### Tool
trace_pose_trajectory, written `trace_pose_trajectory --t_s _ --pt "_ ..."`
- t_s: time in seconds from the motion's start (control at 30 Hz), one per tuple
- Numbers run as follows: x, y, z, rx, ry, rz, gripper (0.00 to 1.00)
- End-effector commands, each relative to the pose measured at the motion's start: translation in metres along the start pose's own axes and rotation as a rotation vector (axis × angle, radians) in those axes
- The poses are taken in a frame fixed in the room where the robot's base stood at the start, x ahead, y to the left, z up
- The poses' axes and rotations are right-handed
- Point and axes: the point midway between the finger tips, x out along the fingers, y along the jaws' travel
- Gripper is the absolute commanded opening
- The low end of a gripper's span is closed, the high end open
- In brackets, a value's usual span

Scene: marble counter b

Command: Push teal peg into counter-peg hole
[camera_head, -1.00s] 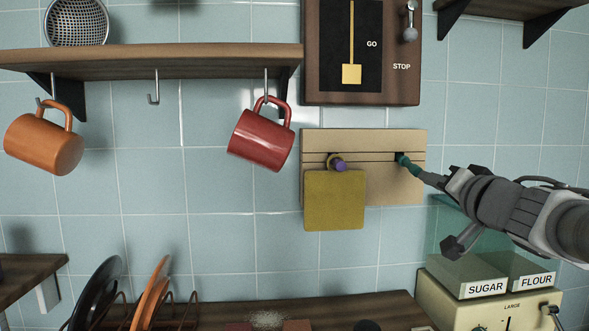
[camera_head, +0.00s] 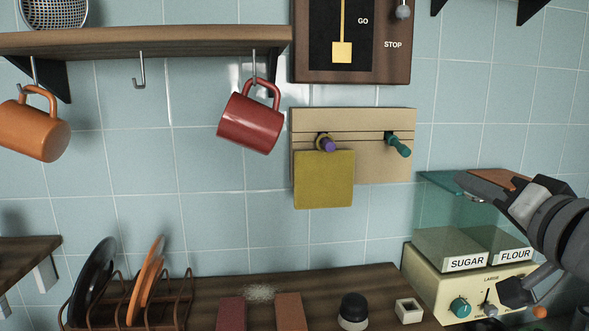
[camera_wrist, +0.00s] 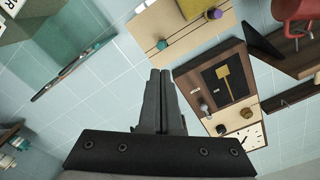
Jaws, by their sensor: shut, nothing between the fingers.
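The teal peg (camera_head: 399,146) sits in a dark hole at the right of the tan wall board (camera_head: 370,165), its outer end sticking out and pointing down to the right. It also shows in the wrist view (camera_wrist: 162,44). How deep it sits is hidden. A purple peg (camera_head: 327,144) sticks out at the board's left, with a mustard square (camera_head: 324,180) hanging below it. My gripper (camera_head: 462,181) is shut and empty, apart from the teal peg, to its lower right by the clear bin. Its closed fingers (camera_wrist: 160,74) show in the wrist view.
The clear bin (camera_head: 440,215) with SUGAR and FLOUR labels stands on a cream appliance (camera_head: 425,285) close to my gripper. A red mug (camera_head: 250,122) hangs left of the board. The GO/STOP panel (camera_head: 398,65) is above. Tiled wall below the board is clear.

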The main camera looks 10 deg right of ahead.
Motion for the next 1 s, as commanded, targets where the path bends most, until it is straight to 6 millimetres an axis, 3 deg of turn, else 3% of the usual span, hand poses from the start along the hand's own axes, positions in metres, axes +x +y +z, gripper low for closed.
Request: trace_pose_trajectory --t_s 0.2,0.4,0.77,1.0 --pt "-0.028 -0.001 -0.002 0.000 0.002 0.000 0.00" --pt "-0.036 0.000 0.000 0.000 -0.001 0.000 0.00" --pt "-0.035 0.001 0.000 -0.005 -0.001 -0.001 0.00" --pt "-0.016 0.010 -0.015 -0.116 0.006 -0.003 0.00"
